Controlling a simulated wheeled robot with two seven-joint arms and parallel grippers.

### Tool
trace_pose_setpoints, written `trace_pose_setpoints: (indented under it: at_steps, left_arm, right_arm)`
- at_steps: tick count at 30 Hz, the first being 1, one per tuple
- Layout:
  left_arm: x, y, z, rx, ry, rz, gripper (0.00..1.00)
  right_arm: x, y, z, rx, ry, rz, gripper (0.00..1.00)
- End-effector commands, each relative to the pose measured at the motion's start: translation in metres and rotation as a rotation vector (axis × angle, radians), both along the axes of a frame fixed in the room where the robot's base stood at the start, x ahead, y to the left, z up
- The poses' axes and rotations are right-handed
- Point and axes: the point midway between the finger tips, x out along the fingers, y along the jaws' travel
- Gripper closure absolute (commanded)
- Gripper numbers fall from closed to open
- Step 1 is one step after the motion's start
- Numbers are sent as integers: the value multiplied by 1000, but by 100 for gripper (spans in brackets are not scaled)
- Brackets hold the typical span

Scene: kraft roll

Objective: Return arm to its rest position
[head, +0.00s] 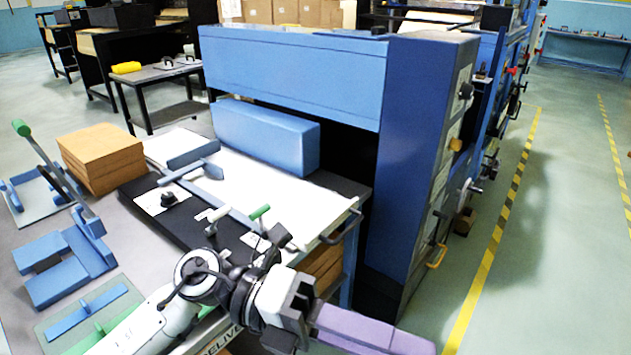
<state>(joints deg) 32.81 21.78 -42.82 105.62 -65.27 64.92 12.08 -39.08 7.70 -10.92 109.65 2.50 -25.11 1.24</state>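One robot arm of mine (200,275) comes in from the lower left and reaches over the front edge of the work table. I take it as my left arm. Its gripper (305,312) is beyond the table's front edge, pointing right. A long purple piece (375,332) extends from it; I cannot tell whether it is held or part of the gripper. The fingertips are not clear. My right gripper is not in view. A blue lever arm with a green knob (48,165) stands tilted up at the left. A short green-tipped handle (260,212) is on the table near my wrist.
A big blue machine (420,150) stands behind and right of the table, with a blue block (265,137) at its opening. White paper (260,180) covers part of the table. A brown stack (102,157) sits at left. Floor right of the machine is clear, with striped yellow lines.

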Motion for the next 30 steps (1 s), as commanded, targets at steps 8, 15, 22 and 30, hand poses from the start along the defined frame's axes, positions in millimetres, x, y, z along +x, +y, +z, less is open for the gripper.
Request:
trace_pose_setpoints:
  at_steps: [8,15,22,30]
  left_arm:
    - [109,55,4,-559,797,608,71]
    - [146,153,-143,-683,1398,1140,71]
    - [81,219,-291,-618,1861,1536,71]
    - [-14,249,-380,-483,2198,1791,71]
  right_arm:
    - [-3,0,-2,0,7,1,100]
    - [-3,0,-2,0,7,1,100]
    - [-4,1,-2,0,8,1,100]
    - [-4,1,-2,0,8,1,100]
